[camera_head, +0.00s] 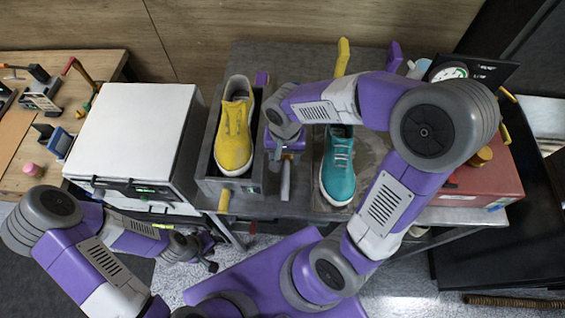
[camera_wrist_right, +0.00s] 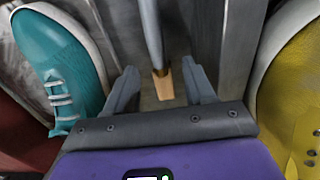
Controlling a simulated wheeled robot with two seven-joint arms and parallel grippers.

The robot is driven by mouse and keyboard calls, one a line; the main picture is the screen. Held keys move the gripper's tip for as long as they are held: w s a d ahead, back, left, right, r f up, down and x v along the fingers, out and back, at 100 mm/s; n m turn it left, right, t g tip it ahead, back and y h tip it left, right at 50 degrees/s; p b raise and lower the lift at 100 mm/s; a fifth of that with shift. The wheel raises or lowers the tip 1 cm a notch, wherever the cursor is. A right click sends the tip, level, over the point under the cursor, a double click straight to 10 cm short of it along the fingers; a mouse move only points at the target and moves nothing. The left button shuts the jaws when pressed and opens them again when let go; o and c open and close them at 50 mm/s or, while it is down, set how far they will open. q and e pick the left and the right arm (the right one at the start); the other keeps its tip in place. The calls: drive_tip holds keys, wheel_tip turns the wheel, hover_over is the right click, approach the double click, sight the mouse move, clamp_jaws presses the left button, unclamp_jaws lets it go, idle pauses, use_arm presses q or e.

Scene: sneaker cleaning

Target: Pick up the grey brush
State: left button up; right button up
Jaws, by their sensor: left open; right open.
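The grey brush (camera_wrist_right: 151,32) shows in the right wrist view as a slim grey handle with a tan end, lying between the yellow and teal shoes. My right gripper (camera_wrist_right: 160,82) is open, with one finger on each side of the tan end; I cannot tell whether they touch it. In the head view my right gripper (camera_head: 284,152) is over the narrow gap between the shoes and hides most of the brush. A grey length (camera_head: 285,185) sticks out below it. My left gripper (camera_head: 207,252) is open and empty, low in front of the white box.
The yellow shoe (camera_head: 233,135) sits in a grey tray (camera_head: 207,160) on the left. The teal shoe (camera_head: 338,168) stands close on the right. A white box (camera_head: 135,125) is at the left, and a red box with a gauge (camera_head: 450,73) behind it is at the right.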

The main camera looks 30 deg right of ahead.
sight(286, 167)
drive_tip(key=shift+s+f, duration=0.2)
drive_tip(key=shift+f, duration=0.55)
wheel_tip(286, 167, down, 6)
drive_tip(key=shift+w+d+f+b, duration=0.1)
drive_tip(key=shift+d+f+b, duration=0.05)
drive_tip(key=shift+b, duration=0.8)
clamp_jaws()
wheel_tip(286, 167, up, 10)
drive_tip(key=p, duration=0.2)
drive_tip(key=shift+p, duration=0.3)
